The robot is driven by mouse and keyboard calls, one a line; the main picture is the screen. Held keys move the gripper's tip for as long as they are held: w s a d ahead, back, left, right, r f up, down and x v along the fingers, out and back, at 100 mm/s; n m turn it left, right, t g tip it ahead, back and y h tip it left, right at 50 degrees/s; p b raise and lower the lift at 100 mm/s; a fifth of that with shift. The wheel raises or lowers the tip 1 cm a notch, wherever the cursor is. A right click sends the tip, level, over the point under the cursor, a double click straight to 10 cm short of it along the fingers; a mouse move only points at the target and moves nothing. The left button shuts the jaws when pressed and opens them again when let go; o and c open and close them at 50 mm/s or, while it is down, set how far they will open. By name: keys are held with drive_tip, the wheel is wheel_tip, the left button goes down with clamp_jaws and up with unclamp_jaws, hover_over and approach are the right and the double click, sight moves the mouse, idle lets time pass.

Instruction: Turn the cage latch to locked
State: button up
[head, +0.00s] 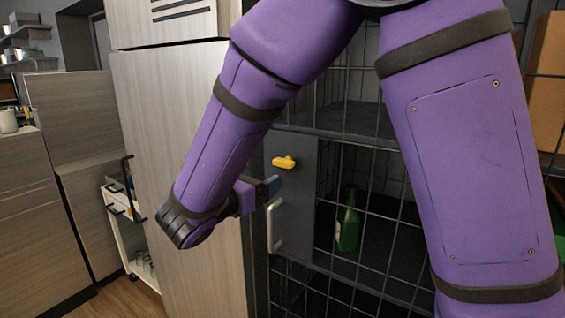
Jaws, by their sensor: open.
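The cage latch (285,162) is a small yellow handle lying about level on a dark grey plate (297,205) on the wire cage front. My gripper (271,187) is just below and left of the latch, with its bluish fingertips close to the plate. The gripper is open, and I see nothing held in it. From this side I cannot tell whether a fingertip touches the plate. The latch itself is in clear view and looks apart from the fingers.
A light metal pull handle (273,225) is on the plate below my gripper. A green bottle (347,222) stands inside the wire cage (385,170). A pale wood cabinet (150,110) is at the left, with a white cart (130,225) beside it. My purple arm covers much of the view.

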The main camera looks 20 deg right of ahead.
sight(280, 166)
drive_tip(key=x, duration=1)
drive_tip(key=shift+s, duration=0.1)
drive_tip(key=c, duration=0.9)
